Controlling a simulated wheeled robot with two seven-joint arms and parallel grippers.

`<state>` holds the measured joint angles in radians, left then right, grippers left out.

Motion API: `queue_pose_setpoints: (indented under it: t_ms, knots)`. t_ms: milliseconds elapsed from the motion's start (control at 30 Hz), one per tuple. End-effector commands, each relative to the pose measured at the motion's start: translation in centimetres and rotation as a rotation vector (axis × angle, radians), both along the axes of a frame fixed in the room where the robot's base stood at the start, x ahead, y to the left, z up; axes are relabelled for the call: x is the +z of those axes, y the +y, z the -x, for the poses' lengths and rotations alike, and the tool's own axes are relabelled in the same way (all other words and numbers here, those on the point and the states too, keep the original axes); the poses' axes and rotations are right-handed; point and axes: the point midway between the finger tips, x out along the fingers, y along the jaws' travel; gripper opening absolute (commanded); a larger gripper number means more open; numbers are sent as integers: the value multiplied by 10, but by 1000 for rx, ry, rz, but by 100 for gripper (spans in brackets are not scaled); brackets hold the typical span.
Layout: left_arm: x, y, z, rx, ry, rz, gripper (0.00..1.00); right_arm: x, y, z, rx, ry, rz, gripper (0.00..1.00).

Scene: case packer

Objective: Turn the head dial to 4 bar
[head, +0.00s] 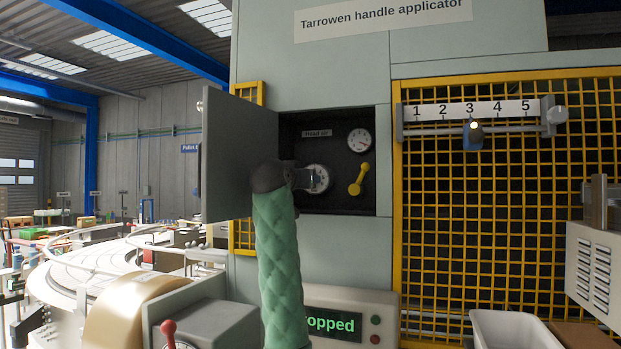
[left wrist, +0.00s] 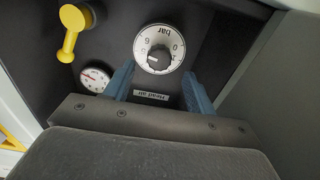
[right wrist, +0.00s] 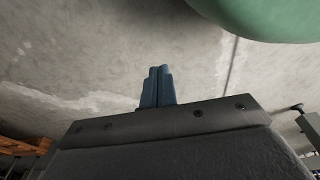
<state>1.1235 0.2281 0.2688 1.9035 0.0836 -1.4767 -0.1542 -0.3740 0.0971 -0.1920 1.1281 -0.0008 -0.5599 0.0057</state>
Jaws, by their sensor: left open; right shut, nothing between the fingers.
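The head dial (left wrist: 158,48) is a round white-rimmed dial marked "bar" with a dark centre knob, inside the open dark cabinet. In the left wrist view it appears upside down, with the label "Head air" (left wrist: 151,95) below it. My left gripper (left wrist: 158,82) is open, its two blue fingers pointing at the dial, one to each side of its lower part; I cannot tell whether they touch it. In the head view the dial (head: 319,178) is partly hidden by my left gripper (head: 305,179). My right gripper (right wrist: 157,86) is shut and empty, above a grey floor.
A small gauge (head: 359,140) and a yellow lever (head: 358,180) sit right of the dial in the cabinet. The cabinet door (head: 238,160) stands open at the left. A yellow mesh guard (head: 470,230) with a numbered scale (head: 472,109) is on the right.

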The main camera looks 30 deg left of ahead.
Motion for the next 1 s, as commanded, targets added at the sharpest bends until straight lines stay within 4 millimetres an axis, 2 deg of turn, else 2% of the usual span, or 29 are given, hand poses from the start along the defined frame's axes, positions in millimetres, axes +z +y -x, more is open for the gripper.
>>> queue_pose_setpoints:
  t_ms: [200,400,600,867,1000]
  knots:
    - [3,6,-28,-1,2,1,56,-11,-6,16,4,-8,2,0]
    - [2,11,-46,-1,1,1,56,-18,-10,37,3,4,4,0]
    - [1,12,-53,0,0,0,56,-22,-11,45,4,10,4,0]
    - [0,13,-54,0,0,0,56,-22,-11,46,4,10,4,0]
    - [0,12,-54,0,0,0,28,-22,-12,45,2,10,5,0]
